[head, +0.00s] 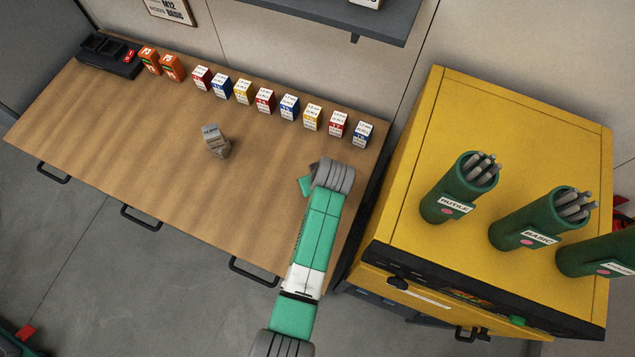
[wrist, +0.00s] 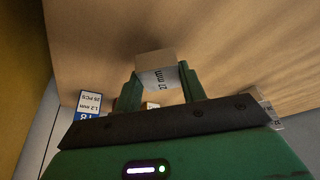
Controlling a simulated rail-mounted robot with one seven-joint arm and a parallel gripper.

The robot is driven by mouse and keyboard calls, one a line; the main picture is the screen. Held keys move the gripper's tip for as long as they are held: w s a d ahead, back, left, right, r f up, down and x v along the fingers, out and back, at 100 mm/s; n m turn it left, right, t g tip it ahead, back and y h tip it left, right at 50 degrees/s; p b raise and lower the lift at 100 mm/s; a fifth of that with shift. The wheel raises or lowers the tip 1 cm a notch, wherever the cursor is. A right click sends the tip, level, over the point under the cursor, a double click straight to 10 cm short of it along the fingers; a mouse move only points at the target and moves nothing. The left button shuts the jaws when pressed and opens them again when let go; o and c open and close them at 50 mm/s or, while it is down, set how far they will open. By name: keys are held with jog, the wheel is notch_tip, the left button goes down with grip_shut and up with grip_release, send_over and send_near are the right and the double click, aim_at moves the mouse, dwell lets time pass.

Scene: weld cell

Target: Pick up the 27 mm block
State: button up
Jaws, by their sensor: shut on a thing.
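The 27 mm block (wrist: 156,65), pale with a white label reading "27 mm", sits between the two green fingers of my gripper (wrist: 161,86) in the wrist view. My gripper is shut on it, with a finger against either side. In the head view my arm hides the block and most of my gripper. I cannot tell from these frames how far the block is from the bench top.
The wooden bench (head: 120,140) is mostly clear. Grey-brown blocks (head: 216,142) stand mid-bench. Small labelled boxes (head: 265,101) line the back edge, with orange boxes (head: 172,68) and a black tray (head: 108,57) at left. A yellow cabinet (head: 500,115) carrying green rod tubes (head: 460,187) stands right.

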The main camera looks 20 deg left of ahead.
jog(key=s+d, duration=0.1)
jog(key=s, duration=0.4)
jog(key=s+d+r, duration=0.1)
jog(key=s, duration=0.4)
jog(key=s+d, duration=0.2)
jog(key=s, duration=0.3)
jog(key=shift+s+r+p, duration=0.25)
jog(key=shift+r+p, duration=0.1)
jog(key=shift+r, duration=0.05)
